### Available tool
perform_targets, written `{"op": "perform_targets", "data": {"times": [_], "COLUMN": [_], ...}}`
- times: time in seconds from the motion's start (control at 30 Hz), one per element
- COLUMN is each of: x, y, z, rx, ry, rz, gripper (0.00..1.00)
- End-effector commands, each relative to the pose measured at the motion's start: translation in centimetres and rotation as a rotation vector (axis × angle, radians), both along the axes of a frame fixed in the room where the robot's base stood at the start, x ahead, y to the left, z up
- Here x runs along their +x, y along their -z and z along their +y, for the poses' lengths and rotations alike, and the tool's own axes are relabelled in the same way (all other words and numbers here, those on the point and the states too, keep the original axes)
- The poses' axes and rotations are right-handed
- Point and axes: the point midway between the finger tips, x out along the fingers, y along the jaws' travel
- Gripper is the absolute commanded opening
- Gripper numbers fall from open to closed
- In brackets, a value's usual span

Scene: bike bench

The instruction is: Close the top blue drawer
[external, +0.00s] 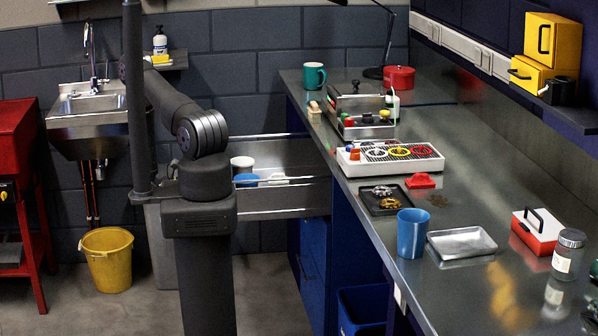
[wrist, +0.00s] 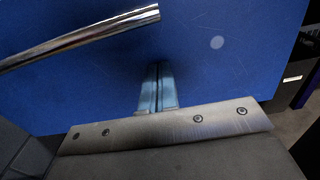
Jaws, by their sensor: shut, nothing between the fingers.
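The top drawer (external: 300,192) is pulled far out to the left from under the bench in the external view. Its grey metal side shows, and its front is hidden behind my arm. In the wrist view the blue drawer front (wrist: 225,65) fills most of the picture. A shiny bar handle (wrist: 85,38) crosses its upper left. My gripper (wrist: 157,68) is shut and empty, with its fingers pointing at the blue front, right of and below the handle. I cannot tell whether the fingertips touch it. My gripper is hidden in the external view.
The drawer holds a blue item (external: 246,180) and pale items. Closed blue drawers (external: 313,245) stand below it. The steel bench (external: 345,180) above carries a blue cup (external: 411,233) and a white tray (external: 390,157). A yellow bucket (external: 107,260) stands on the floor at left.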

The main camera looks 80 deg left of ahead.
Motion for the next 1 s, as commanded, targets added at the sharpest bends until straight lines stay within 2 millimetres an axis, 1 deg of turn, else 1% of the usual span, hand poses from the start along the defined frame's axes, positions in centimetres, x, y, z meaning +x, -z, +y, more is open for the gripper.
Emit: {"op": "perform_targets", "data": {"times": [0.03,0.2,1.0], "x": [1.3,5.6,25.3], "y": [0.0,0.0,0.0], "z": [-0.1,-0.2,-0.2], "rx": [-0.002,-0.003,0.001], "ry": [0.007,0.010,0.009], "rz": [-0.002,-0.001,-0.001], "gripper": [0.00,0.00,0.00]}}
